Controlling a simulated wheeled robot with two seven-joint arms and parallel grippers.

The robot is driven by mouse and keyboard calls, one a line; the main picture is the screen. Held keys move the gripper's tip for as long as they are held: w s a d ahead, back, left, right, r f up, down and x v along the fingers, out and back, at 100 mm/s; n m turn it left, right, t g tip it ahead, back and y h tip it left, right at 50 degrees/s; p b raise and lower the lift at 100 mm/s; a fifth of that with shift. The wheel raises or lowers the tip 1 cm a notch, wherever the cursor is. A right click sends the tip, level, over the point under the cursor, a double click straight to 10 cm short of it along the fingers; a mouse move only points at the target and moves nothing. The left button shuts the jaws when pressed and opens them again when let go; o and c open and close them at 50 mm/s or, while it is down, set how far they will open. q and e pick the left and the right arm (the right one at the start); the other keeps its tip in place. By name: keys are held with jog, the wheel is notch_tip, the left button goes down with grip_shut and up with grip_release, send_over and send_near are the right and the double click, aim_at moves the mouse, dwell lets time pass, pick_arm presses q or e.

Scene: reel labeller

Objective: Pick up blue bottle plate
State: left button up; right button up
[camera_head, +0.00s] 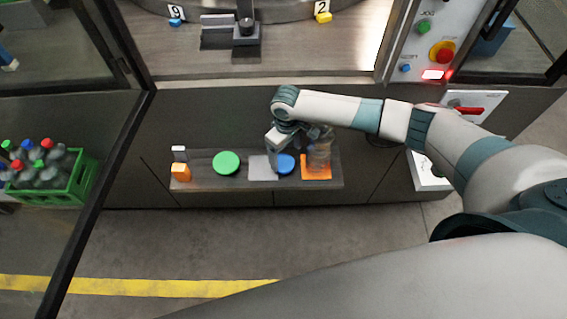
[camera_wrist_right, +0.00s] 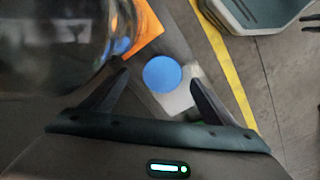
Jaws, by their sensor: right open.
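The blue bottle plate (camera_head: 286,164) is a round blue disc on the narrow shelf of the machine, right of a grey square plate (camera_head: 262,172). In the right wrist view the blue disc (camera_wrist_right: 162,73) lies ahead, between the two fingers. My right gripper (camera_head: 275,153) is just above the left edge of the blue disc and hides part of it. In the wrist view this gripper (camera_wrist_right: 160,88) is open with nothing between its fingers. I cannot tell the exact height between fingertips and disc. My left gripper is not in view.
A clear bottle (camera_head: 319,152) stands on an orange square plate (camera_head: 316,172) close right of the gripper. A green disc (camera_head: 227,163) and an orange piece (camera_head: 181,172) lie left on the shelf (camera_head: 212,184). A green crate (camera_head: 78,186) of bottles stands far left.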

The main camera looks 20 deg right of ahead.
aim_at(284, 162)
jog(key=shift+w+a+f+p, duration=0.1)
jog(key=shift+a+f+p, duration=0.1)
jog(key=shift+f, duration=0.5)
jog(key=shift+a+f+p, duration=0.1)
jog(key=shift+f+p, duration=0.1)
jog(key=shift+f, duration=0.55)
jog(key=shift+w+a+f+p, duration=0.1)
jog(key=shift+f+p, duration=0.1)
jog(key=shift+f, duration=0.5)
jog(key=c, duration=1.2)
